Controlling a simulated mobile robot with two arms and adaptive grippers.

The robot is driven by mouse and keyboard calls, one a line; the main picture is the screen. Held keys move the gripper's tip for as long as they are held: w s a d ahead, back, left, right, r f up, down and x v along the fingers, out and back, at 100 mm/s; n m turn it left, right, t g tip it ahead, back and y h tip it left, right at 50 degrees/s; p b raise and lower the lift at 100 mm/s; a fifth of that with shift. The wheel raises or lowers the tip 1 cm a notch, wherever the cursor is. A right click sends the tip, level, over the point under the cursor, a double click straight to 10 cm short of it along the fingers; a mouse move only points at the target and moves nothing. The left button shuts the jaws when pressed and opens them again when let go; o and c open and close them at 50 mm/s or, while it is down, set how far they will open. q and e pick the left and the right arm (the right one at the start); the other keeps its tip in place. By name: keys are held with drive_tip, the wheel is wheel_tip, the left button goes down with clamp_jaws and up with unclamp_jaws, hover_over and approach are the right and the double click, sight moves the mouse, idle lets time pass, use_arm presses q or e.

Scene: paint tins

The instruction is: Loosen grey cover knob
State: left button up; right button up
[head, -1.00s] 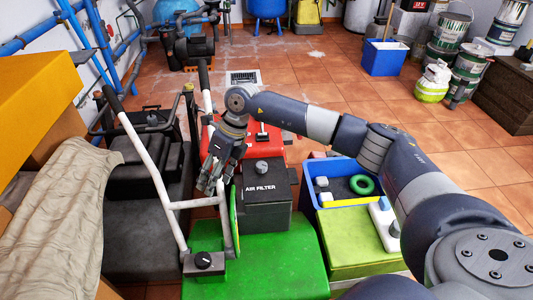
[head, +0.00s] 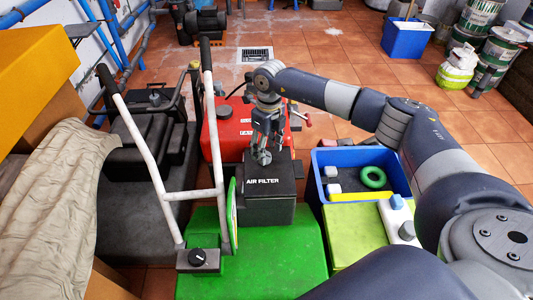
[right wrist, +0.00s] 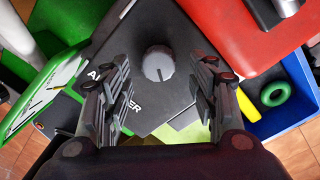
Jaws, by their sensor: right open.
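In the head view the air filter box (head: 268,190) stands behind the green housing, and the knob is mostly hidden by my gripper. My right gripper (head: 262,158) points down over the box. In the right wrist view its two fingers (right wrist: 160,100) are spread apart, with the knob ahead between them and no contact visible. My left gripper is not in view.
A white handle frame (head: 190,194) rises left of the box, with a black knob (head: 197,257) at its base. A blue crate (head: 345,160) holding a green ring (head: 372,177) is to the right. A red tank (head: 228,125) stands behind. The green housing (head: 265,260) top is clear.

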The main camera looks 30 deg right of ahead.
drive_tip(key=shift+a+f, duration=0.1)
drive_tip(key=shift+f, duration=0.95)
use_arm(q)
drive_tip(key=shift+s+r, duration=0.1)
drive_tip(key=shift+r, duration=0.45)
use_arm(e)
drive_tip(key=c, duration=1.1)
